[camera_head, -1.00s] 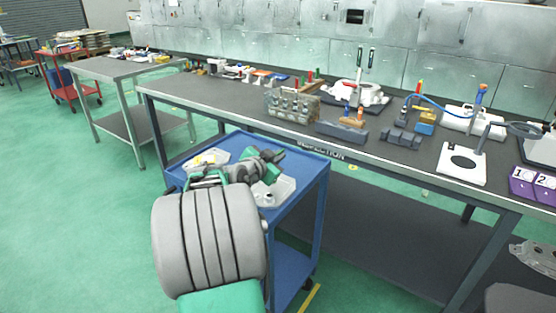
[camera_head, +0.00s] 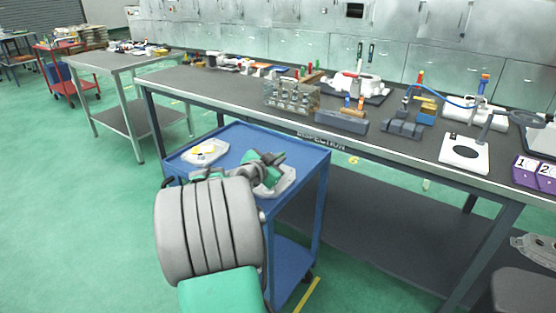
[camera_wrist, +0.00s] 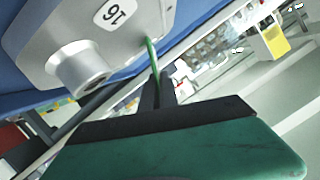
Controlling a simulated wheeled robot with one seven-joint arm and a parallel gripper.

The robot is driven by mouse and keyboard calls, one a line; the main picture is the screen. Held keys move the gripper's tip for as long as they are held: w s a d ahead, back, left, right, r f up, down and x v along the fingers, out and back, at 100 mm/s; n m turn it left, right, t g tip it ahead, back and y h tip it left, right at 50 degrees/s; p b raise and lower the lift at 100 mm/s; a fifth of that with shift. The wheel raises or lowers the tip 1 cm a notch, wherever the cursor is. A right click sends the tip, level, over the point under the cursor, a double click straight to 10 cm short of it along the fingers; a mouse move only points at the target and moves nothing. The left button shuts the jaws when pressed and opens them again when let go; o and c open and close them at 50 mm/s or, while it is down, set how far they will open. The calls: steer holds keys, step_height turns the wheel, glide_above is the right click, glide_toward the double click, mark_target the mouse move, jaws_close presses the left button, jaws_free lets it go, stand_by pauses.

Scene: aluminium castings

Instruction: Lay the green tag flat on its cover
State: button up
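The green tag (camera_wrist: 151,54) shows edge-on as a thin strip between the two dark fingers of my gripper (camera_wrist: 158,90) in the wrist view. The gripper looks shut on it. The tag's upper end is close to the edge of a grey cast cover (camera_wrist: 130,40); I cannot tell whether they touch. The cover has a white label reading 16, upside down, and a round hollow boss. In the head view my gripper (camera_head: 270,158) is over the right part of the blue cart, and the tag is not distinguishable there.
The grey inspection bench (camera_head: 390,151) behind holds fixtures, tools and purple number blocks (camera_head: 535,172).

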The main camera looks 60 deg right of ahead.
steer(key=o, duration=0.5)
steer(key=v, duration=0.8)
steer(key=shift+d, duration=0.1)
